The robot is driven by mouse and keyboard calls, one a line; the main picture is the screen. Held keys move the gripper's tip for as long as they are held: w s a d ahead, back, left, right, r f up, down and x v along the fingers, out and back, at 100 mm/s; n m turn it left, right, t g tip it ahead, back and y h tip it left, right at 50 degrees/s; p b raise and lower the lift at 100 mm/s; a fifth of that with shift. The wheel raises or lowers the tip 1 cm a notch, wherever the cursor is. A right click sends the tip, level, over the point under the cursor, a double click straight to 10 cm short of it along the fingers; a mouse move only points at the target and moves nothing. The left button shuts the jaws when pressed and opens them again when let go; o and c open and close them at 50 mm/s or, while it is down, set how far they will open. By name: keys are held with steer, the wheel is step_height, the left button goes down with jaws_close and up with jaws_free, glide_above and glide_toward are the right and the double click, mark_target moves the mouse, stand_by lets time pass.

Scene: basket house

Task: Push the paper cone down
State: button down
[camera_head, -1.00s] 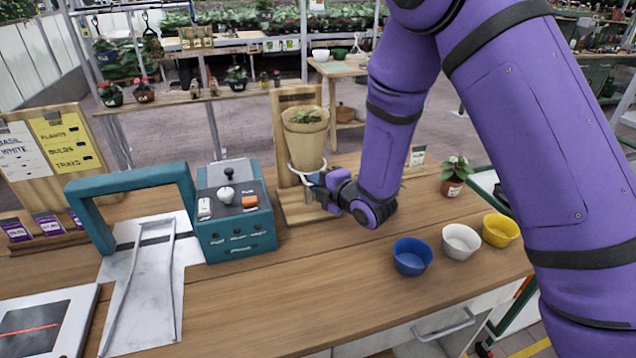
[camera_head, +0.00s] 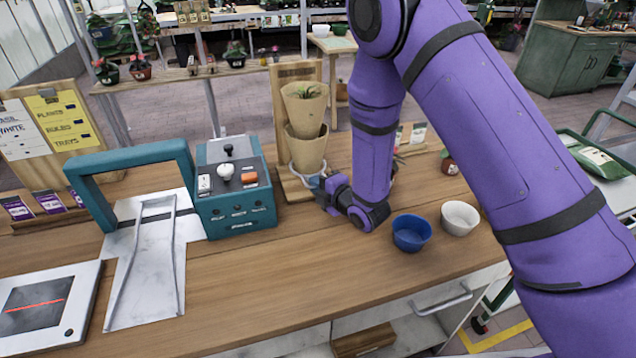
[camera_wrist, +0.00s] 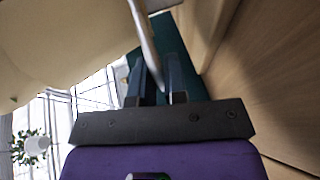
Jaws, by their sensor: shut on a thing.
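A tan paper cone (camera_head: 303,106) with a small plant in its top stands against the wooden stand (camera_head: 279,95). Its lower end sits inside a second tan cone (camera_head: 307,153) below it; which is the task's paper cone, I cannot tell. A white ring (camera_head: 297,173) goes around the lower cone near its bottom. My gripper (camera_head: 322,186) is at the ring's right side, low beside the lower cone. In the wrist view my gripper (camera_wrist: 156,88) is shut on a thin pale rod (camera_wrist: 146,42), apparently the ring. A large cream cone surface (camera_wrist: 60,40) fills the upper left there.
A teal device (camera_head: 236,205) with knobs stands left of the stand. Blue (camera_head: 411,233) and white (camera_head: 459,217) bowls stand to the right, near my forearm. The front middle of the wooden counter (camera_head: 300,270) is clear.

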steer(key=c, duration=1.2)
jaws_free()
steer(key=v, duration=1)
steer(key=shift+s+d+r, duration=0.1)
steer(key=shift+s+d, duration=0.15)
steer(key=shift+s, duration=0.05)
